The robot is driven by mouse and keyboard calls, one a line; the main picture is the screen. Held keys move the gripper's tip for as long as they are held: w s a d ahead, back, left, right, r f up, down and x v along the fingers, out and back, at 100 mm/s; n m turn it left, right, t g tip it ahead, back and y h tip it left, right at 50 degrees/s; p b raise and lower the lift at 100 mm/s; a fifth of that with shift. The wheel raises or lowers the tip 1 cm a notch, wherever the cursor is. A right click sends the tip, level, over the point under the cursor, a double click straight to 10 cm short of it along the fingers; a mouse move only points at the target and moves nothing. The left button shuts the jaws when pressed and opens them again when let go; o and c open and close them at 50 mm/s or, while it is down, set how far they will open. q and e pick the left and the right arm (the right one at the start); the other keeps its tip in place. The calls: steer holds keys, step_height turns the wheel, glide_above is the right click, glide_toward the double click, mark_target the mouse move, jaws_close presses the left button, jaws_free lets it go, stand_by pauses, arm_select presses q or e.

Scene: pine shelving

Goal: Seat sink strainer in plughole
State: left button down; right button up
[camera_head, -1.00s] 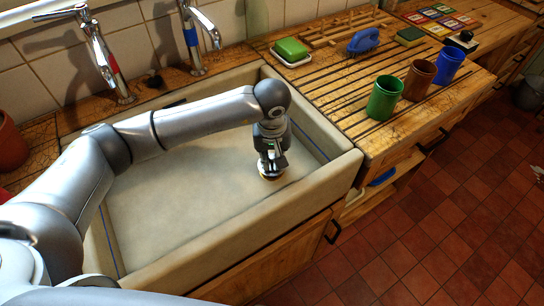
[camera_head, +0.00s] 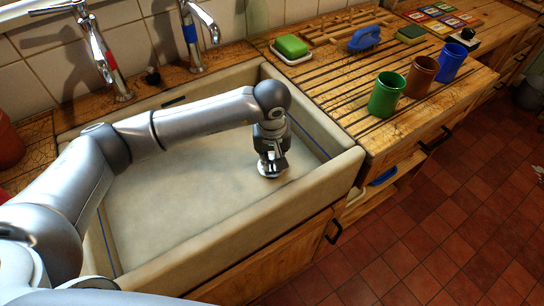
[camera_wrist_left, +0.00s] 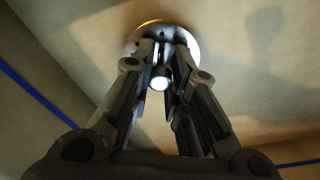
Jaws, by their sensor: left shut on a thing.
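My left gripper (camera_head: 271,162) reaches down into the pale stone sink (camera_head: 180,190) near its right end. It is shut on the small knob (camera_wrist_left: 160,82) of the sink strainer, a round silver disc (camera_head: 272,172). In the left wrist view the strainer's shiny disc (camera_wrist_left: 185,38) shows beyond the fingers, with a golden edge along its far side. The plughole is mostly hidden under the strainer and gripper, and I cannot tell whether the strainer sits flush in it. My right gripper is in neither view.
Two taps (camera_head: 195,45) stand behind the sink. The wooden drainer (camera_head: 345,85) at right holds green soap (camera_head: 292,46) on a dish, a blue brush (camera_head: 363,40) and green (camera_head: 386,95), brown (camera_head: 420,76) and blue (camera_head: 451,63) cups. The sink floor left of my gripper is clear.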

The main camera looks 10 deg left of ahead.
mark_target(272, 170)
arm_select(q)
steer(key=shift+f+b, duration=0.6)
steer(key=shift+f, duration=0.1)
steer(key=c, duration=1.3)
jaws_free()
steer(key=shift+c, duration=0.2)
step_height(272, 170, up, 12)
steer(key=s, duration=0.1)
steer(key=shift+s+d, duration=0.15)
steer(key=shift+s, duration=0.1)
steer(key=shift+r, duration=0.1)
